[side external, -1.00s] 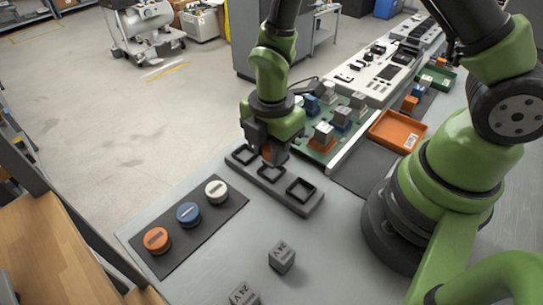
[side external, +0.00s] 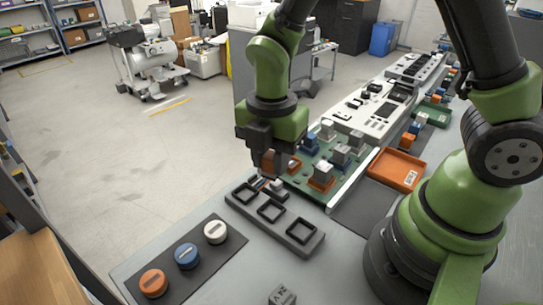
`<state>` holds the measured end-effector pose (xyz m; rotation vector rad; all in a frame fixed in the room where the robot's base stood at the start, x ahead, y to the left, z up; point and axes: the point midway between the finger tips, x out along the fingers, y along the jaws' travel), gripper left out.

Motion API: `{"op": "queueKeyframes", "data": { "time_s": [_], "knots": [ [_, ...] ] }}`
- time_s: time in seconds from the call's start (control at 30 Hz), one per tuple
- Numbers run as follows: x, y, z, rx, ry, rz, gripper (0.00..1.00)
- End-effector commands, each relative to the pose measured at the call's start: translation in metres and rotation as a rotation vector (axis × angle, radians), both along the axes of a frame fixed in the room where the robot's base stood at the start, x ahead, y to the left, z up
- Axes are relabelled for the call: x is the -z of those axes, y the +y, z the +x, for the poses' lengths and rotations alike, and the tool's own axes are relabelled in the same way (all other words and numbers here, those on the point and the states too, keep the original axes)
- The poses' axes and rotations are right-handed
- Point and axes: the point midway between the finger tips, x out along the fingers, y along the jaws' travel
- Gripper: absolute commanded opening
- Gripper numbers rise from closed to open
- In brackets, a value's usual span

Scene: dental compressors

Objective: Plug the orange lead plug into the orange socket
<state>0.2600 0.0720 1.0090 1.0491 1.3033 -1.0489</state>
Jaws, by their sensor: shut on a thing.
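My gripper (side external: 267,168) points down, its fingers shut on a mostly hidden thing that I take to be the orange lead plug. It hangs by the near left corner of the green board (side external: 330,194), beyond the dark tray. An orange frame-like part (side external: 294,165) shows just right of the fingers on the board; it looks like the orange socket, partly hidden. A small pale and dark block (side external: 277,188) sits below the fingertips, with small coloured bits to its left. I cannot tell whether the held thing touches anything.
The dark tray (side external: 312,247) has three square recesses. Several grey-topped blocks, one on an orange base (side external: 321,175), stand on the board. An orange bin (side external: 397,169) lies to its right. Orange, blue (side external: 187,256) and white round buttons sit front left. A grey cube (side external: 282,295) lies at the front edge.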

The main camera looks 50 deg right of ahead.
Motion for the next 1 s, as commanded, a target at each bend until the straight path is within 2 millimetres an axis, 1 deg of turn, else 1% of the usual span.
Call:
{"op": "queueKeyframes", "data": {
  "time_s": [0.2,0.6,0.7,0.83,1.0],
  "knots": [
    [0.0002,0.0000,0.0000,-0.377,0.000,0.000,0.04],
    [0.0002,0.0000,0.0000,-1.072,0.000,0.000,0.04],
    [0.0002,0.0000,0.0000,-1.222,0.000,0.000,0.04],
    [0.0004,0.0005,-0.0003,-1.340,0.001,-0.005,0.04],
    [0.0004,0.0005,-0.0003,-1.356,0.001,-0.006,0.04]
  ]
}}
